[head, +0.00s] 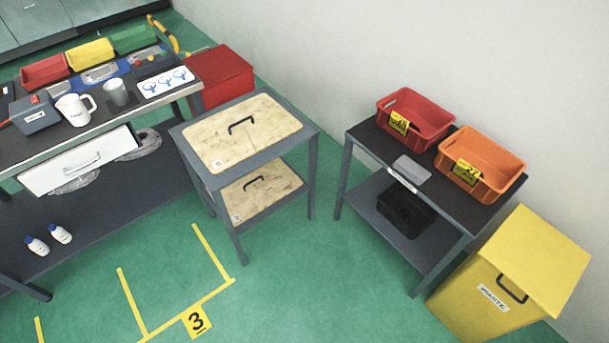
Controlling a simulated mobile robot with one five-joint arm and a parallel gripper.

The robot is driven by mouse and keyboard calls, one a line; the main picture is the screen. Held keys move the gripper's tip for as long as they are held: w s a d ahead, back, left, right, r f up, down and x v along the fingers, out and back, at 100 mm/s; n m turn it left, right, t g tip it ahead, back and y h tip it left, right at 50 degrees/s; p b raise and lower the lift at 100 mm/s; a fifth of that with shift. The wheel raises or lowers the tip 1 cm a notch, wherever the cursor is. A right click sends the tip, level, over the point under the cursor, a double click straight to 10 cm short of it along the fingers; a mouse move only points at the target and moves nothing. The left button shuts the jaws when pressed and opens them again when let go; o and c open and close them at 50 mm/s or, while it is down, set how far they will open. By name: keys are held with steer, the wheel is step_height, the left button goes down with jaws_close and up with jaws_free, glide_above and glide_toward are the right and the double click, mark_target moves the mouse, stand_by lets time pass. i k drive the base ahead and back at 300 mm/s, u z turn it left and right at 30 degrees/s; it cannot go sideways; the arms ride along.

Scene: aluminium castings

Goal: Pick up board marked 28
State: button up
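Two pale wooden boards with dark handles sit on a grey two-level stand (226,243). The upper board (265,113) lies flat on the top level, its handle near the middle. The lower board (275,178) lies on the shelf below, partly hidden by the stand's top and legs. Each board has a small white label at its front left corner, too small to read, so I cannot tell which is marked 28. My gripper is not in view.
A workbench (115,119) with a mug, boxes and bins stands left. A dark table (382,140) with a red bin (424,112) and an orange bin (491,158) stands right. A yellow container (529,260) is at lower right. Green floor (300,290) in front is clear.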

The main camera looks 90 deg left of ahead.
mark_target(222, 140)
steer(key=z, duration=0.15)
steer(key=k, duration=0.25)
steer(key=u, duration=1.45)
steer(key=i, duration=0.35)
steer(key=z, duration=0.4)
steer(key=k, duration=0.1)
steer(key=u, duration=2.6)
steer(key=i, duration=0.45)
steer(key=u, duration=0.25)
steer(key=k, duration=0.5)
steer(key=z, duration=0.05)
